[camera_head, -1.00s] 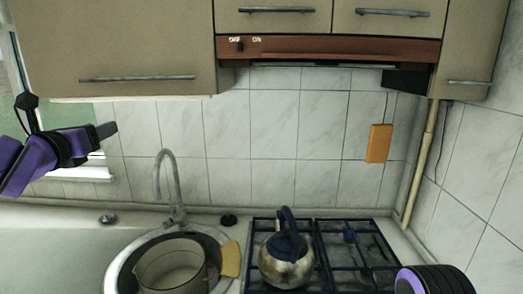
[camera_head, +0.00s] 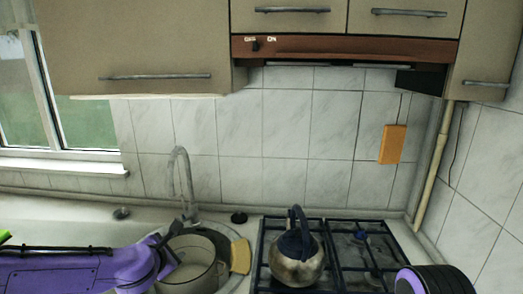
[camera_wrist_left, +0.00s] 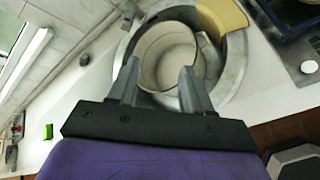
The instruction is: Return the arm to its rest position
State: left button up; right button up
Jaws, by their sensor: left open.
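My right gripper is out of view; a dark ribbed part of mine shows at the bottom right.
A metal kettle (camera_head: 297,262) stands on the gas stove (camera_head: 345,262). A yellow sponge-like block (camera_head: 241,256) lies at the sink's right rim. The tap (camera_head: 181,172) rises behind the pot. An orange block (camera_head: 392,144) is on the tiled wall. Cabinets and a hood hang above.

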pick_arm(q)
jog(key=s+f+m+g+y, duration=0.15)
jog(key=s+f+m, duration=0.25)
jog(key=s+f, duration=0.45)
jog(key=s+f+m+g, duration=0.3)
jog(key=s+f+m, duration=0.15)
jog(key=f, duration=0.75)
jog(key=s+a+f+m+g+y, duration=0.15)
jog(key=s+f+m, duration=0.25)
jog(key=s, duration=0.5)
jog(key=s+a+f+m+g, duration=0.1)
jog(key=s+a+f+m, duration=0.25)
jog(key=s, duration=0.55)
jog(key=s+a+f+m+g, duration=0.1)
jog(key=s+f+m, duration=0.25)
jog(key=s, duration=0.55)
notch_tip(320, 180, down, 22)
jog(key=w+b, duration=0.1)
jog(key=b, duration=2.1)
jog(key=shift+r, duration=0.25)
jog(key=shift+w, duration=0.1)
